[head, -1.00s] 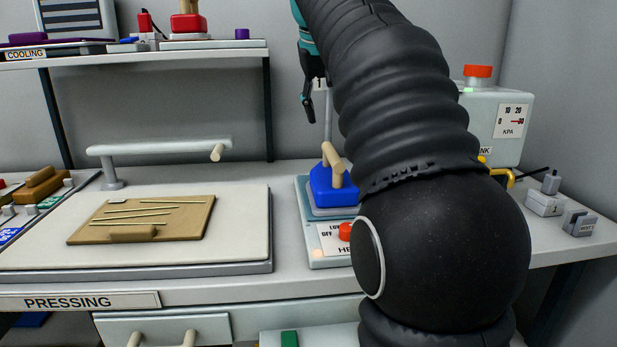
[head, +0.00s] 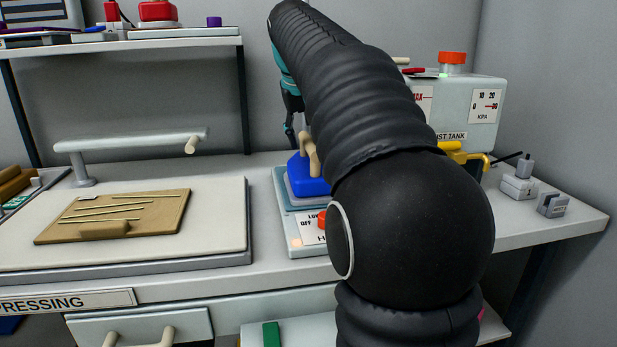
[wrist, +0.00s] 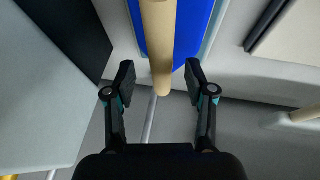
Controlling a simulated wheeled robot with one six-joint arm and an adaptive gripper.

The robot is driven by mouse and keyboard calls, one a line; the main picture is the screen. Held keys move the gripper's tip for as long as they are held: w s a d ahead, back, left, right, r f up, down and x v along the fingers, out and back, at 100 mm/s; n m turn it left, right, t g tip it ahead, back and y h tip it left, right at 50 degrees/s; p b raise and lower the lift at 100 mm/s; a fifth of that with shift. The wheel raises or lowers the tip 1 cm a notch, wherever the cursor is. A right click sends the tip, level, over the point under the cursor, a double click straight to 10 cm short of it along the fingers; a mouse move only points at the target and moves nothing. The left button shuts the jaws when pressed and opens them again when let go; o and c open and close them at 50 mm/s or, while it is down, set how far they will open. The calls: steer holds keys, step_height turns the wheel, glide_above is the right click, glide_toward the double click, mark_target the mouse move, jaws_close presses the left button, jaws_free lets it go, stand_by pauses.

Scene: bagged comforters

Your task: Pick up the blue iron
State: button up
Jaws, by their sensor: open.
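The blue iron (head: 308,178) sits on a pale blue heater base (head: 283,215) on the bench, right of the pressing board. Its tan wooden handle (head: 310,152) points up; my arm hides its right side. In the wrist view the iron (wrist: 190,35) is at the top, and its handle (wrist: 160,40) runs down towards the space between my fingertips. My gripper (wrist: 158,75) is open, with one finger on each side of the handle's end. In the head view my gripper (head: 289,125) shows only partly, behind the iron beside my arm.
The pressing board (head: 220,215) with a tan panel (head: 115,215) lies left. A sleeve arm (head: 130,142) stands behind it. A tank (head: 470,110) with a red cap and yellow handle stands right. Small grey weights (head: 518,187) lie on the right. A shelf (head: 120,45) runs above.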

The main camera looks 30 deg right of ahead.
mark_target(308, 139)
steer(key=shift+x, duration=1.6)
steer(key=shift+a, duration=0.1)
jaws_close()
steer(key=shift+r, duration=0.1)
steer(key=shift+r, duration=0.1)
steer(key=shift+r+p, duration=0.75)
steer(key=shift+r, duration=4.15)
steer(key=shift+r, duration=0.1)
